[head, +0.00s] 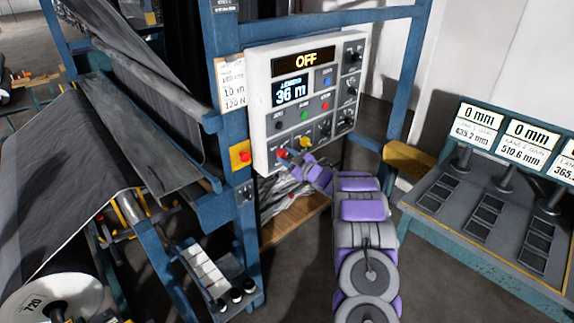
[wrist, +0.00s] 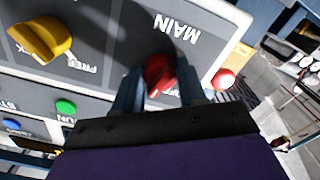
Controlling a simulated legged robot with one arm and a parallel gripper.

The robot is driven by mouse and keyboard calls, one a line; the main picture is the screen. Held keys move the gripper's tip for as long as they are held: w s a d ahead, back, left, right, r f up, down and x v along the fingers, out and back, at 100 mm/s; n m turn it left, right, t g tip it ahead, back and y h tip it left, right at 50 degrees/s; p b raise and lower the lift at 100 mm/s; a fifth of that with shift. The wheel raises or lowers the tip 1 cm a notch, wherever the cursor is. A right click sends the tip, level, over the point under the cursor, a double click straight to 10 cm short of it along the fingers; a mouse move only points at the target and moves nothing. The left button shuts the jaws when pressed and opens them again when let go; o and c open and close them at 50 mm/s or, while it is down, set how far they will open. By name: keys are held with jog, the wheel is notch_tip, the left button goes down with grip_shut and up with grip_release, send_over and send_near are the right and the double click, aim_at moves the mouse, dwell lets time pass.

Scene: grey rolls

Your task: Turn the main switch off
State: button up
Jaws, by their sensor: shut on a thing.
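The main switch is a red knob (head: 282,153) at the panel's lower left. In the wrist view the red knob (wrist: 158,72) sits beside the upside-down label MAIN. My gripper (head: 294,159) reaches up to the panel's lower edge. In the wrist view my gripper (wrist: 160,88) has one finger on each side of the red knob and is shut on it. The fingers hide part of the knob and its position lettering.
A yellow knob (head: 304,143) is just right of the main switch. A red button on a yellow box (head: 241,155) is on the blue post to the left. A console with several displays (head: 486,190) stands at right. Grey fabric rolls (head: 60,150) fill the left.

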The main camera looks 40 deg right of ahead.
jog(key=n+b, duration=1.1)
jog(key=b, duration=0.1)
jog(key=shift+f+n, duration=0.15)
jog(key=shift+n, duration=0.15)
jog(key=shift+b, duration=0.3)
jog(key=o, duration=1.1)
jog(key=shift+c, duration=0.2)
jog(key=s+d+p, duration=0.1)
jog(key=s+p, duration=0.1)
jog(key=s, duration=1.5)
jog(key=shift+d, duration=0.25)
